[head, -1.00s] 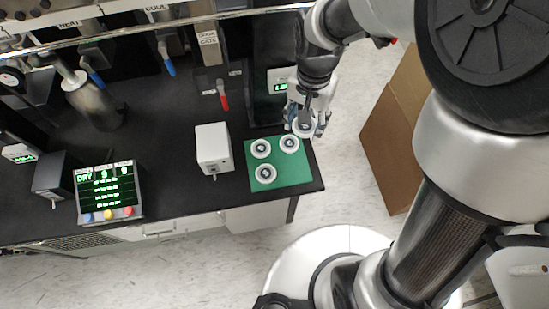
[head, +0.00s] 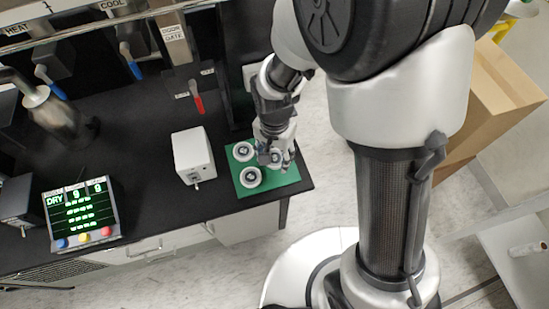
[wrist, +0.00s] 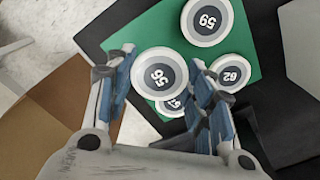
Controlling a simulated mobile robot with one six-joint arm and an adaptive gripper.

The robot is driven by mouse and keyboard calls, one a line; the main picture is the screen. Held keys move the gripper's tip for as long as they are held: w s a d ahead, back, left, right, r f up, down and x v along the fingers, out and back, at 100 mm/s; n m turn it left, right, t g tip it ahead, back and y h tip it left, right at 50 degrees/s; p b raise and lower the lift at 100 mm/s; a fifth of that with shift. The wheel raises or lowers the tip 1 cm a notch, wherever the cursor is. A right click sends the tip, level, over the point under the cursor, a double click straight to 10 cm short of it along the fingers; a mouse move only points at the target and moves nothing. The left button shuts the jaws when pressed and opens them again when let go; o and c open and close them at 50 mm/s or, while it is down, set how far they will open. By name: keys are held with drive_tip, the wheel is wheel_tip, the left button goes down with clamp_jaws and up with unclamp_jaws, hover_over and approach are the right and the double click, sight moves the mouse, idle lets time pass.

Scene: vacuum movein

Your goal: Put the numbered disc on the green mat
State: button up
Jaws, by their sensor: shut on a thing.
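My gripper (head: 275,157) is over the right part of the green mat (head: 282,184), its fingers closed on a white-rimmed numbered disc (wrist: 160,75). The disc's dark centre seems to read 56 in the wrist view. Two more discs on the mat, reading 59 (wrist: 208,20) and 62 (wrist: 231,73), lie to the right in the wrist view. The head view shows two discs (head: 243,151) (head: 251,177) left of the gripper.
A white box (head: 192,155) stands left of the mat on the black bench. A display panel (head: 80,215) with coloured buttons is further left. Levers and cylinders line the back. The mat lies near the bench's front right corner. A cardboard box (head: 490,100) stands beyond on the right.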

sight(275, 158)
drive_tip(key=shift+f+b, duration=0.7)
drive_tip(key=shift+f, duration=1.35)
drive_tip(key=shift+f, duration=0.2)
drive_tip(key=o, duration=1.1)
drive_tip(key=shift+o, duration=0.2)
drive_tip(key=shift+r, duration=0.1)
